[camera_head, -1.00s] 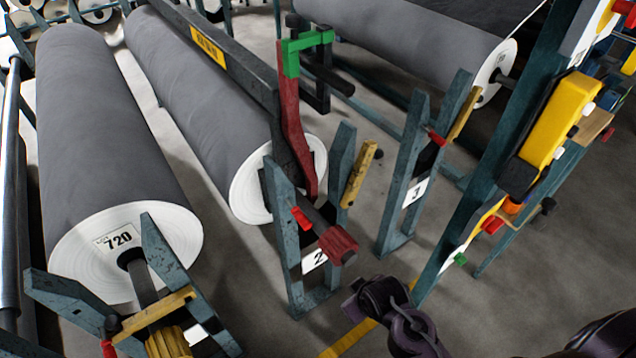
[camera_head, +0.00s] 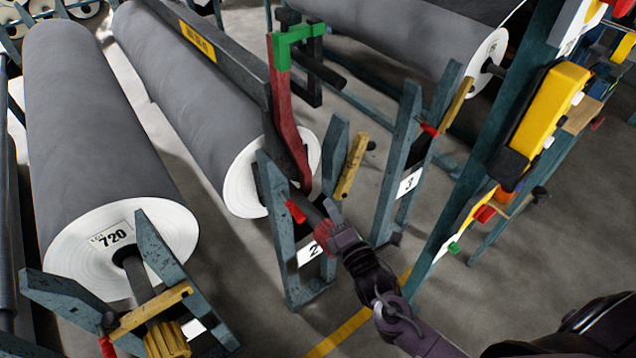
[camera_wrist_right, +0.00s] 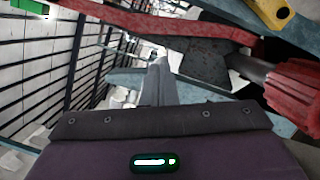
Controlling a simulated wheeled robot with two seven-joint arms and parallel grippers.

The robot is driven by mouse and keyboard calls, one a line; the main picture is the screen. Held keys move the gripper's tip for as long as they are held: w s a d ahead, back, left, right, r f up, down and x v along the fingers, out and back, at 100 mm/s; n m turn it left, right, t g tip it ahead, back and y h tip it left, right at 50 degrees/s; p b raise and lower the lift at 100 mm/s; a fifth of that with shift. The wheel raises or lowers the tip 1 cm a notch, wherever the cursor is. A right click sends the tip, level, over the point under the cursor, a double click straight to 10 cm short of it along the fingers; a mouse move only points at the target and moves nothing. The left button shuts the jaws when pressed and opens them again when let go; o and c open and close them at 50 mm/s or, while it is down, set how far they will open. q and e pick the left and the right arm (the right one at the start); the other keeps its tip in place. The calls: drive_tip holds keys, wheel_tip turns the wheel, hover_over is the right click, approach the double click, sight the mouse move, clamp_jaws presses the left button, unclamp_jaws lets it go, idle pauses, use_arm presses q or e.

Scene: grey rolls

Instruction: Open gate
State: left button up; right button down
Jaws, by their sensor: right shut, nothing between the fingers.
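The number 2 stand (camera_head: 279,240) is a blue-grey forked upright holding the shaft end of a grey roll (camera_head: 190,95). Its yellow bar (camera_head: 352,165), likely the gate, sticks up at a tilt from the right prong. A small red piece (camera_head: 296,211) sits on the left prong. My right gripper (camera_head: 334,208) is shut and empty, close to the stand's right side and partly covering the red shaft knob (camera_head: 322,238). In the right wrist view the closed fingers (camera_wrist_right: 160,80) point forward, with the red knob (camera_wrist_right: 298,95) at right. Contact cannot be told. My left gripper is out of view.
A red hook arm (camera_head: 287,125) with a green top hangs beside the roll's end. The number 3 stand (camera_head: 397,170) is to the right. The 720 roll's stand (camera_head: 165,250) at lower left has its yellow bar (camera_head: 150,312) across the shaft.

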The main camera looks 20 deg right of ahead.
sight(361, 143)
drive_tip(key=w+a+r+p, duration=0.1)
drive_tip(key=w, duration=0.8)
drive_tip(key=shift+w, duration=0.35)
drive_tip(key=shift+r, duration=0.1)
drive_tip(key=w+d+r+m+p, duration=0.1)
drive_tip(key=d+m, duration=0.1)
drive_tip(key=d, duration=0.2)
drive_tip(key=w+d+r+m+g+p, duration=0.1)
drive_tip(key=w+d+m, duration=0.1)
drive_tip(key=d, duration=0.2)
drive_tip(key=w+d+r+m+p, duration=0.1)
drive_tip(key=d+m+p, duration=0.1)
drive_tip(key=d+m, duration=0.1)
drive_tip(key=shift+w+d+r+h, duration=0.2)
drive_tip(key=shift+d+h, duration=0.1)
drive_tip(key=shift+d, duration=0.2)
drive_tip(key=shift+w+d, duration=0.2)
drive_tip(key=shift+d, duration=0.45)
drive_tip(key=shift+d, duration=0.1)
